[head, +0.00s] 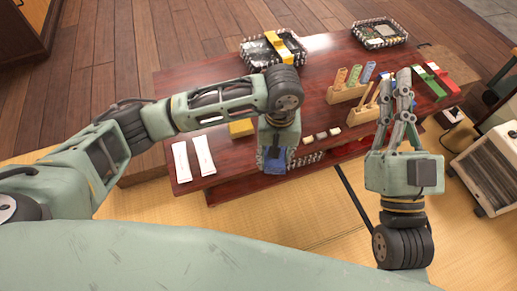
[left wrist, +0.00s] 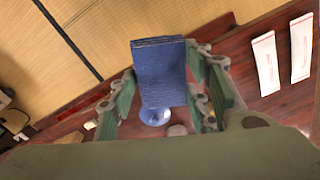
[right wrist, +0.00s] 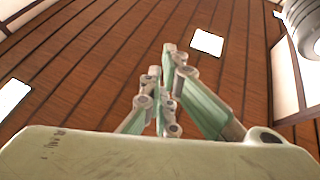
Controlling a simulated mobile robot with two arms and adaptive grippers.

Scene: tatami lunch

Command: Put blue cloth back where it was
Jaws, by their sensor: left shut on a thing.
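The blue cloth (left wrist: 160,72) is a folded dark blue rectangle held between the fingers of my left gripper (left wrist: 160,100). In the head view the cloth (head: 274,162) shows at the near edge of the dark red low table (head: 225,140), below my left wrist. The left fingertips are mostly hidden there. I cannot tell whether the cloth touches the table. My right gripper (head: 396,84) is empty and raised over the table's right part. Its fingers look close together in the right wrist view (right wrist: 160,65).
Two white packets (head: 203,155) and a yellow block (head: 241,128) lie left of the cloth. A wooden holder (head: 345,95) with colored pieces stands mid-table. Trays (head: 255,60) (head: 380,33) sit at the back. A round blue-white thing (left wrist: 155,116) shows beyond the cloth.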

